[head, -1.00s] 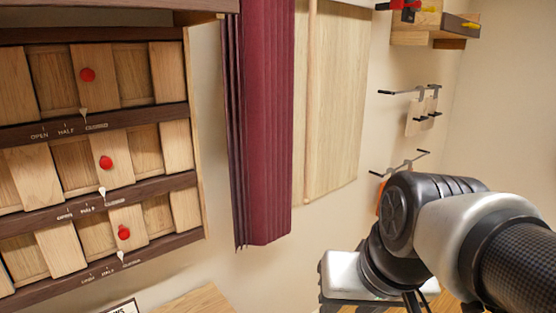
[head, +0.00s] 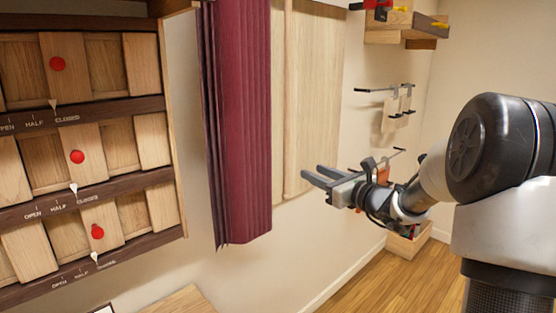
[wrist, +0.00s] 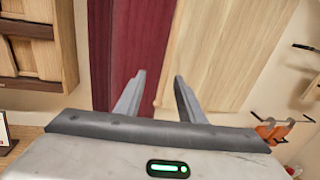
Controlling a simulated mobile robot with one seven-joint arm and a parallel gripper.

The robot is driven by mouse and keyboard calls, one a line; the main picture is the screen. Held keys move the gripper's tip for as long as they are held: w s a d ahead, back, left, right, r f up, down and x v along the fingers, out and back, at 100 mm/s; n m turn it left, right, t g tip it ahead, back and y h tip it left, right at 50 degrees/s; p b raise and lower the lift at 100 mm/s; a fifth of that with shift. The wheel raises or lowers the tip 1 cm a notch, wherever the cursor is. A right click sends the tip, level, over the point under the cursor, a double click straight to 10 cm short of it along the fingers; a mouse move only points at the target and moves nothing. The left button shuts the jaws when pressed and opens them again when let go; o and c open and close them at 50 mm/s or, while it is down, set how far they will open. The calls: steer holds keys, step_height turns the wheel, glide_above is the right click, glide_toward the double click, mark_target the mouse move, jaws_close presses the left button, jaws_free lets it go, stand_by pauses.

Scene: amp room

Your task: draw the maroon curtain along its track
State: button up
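The maroon curtain (head: 240,130) hangs in gathered vertical folds on the wall, left of a pale wood panel (head: 312,100). Its track is not visible; the top is cut off by the picture edge. My gripper (head: 311,176) is to the right of the curtain's lower part, its fingers pointing left toward it, apart from it as far as I can tell. In the wrist view the curtain (wrist: 130,50) lies ahead and to the left, and the wood panel ahead and to the right. The two fingers (wrist: 158,85) are spread, with nothing between them.
A wooden rack of sliding panels with red knobs (head: 77,157) stands left of the curtain. Wall hooks (head: 385,90) and a wooden shelf (head: 405,28) are at the right. A wooden surface (head: 180,300) is at the bottom. Open wood floor (head: 375,280) lies at lower right.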

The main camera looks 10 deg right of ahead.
mark_target(289, 156)
steer(key=shift+m+t, duration=0.3)
steer(key=shift+m, duration=0.2)
steer(key=p+x, duration=0.1)
steer(key=x, duration=0.4)
steer(key=d+x, duration=0.1)
steer(key=x, duration=0.5)
steer(key=w+p+x, duration=0.1)
steer(key=x, duration=0.5)
steer(key=shift+w+d+f+p, duration=0.1)
steer(key=shift+d+f+p, duration=0.15)
steer(key=shift+d+p, duration=0.1)
jaws_close()
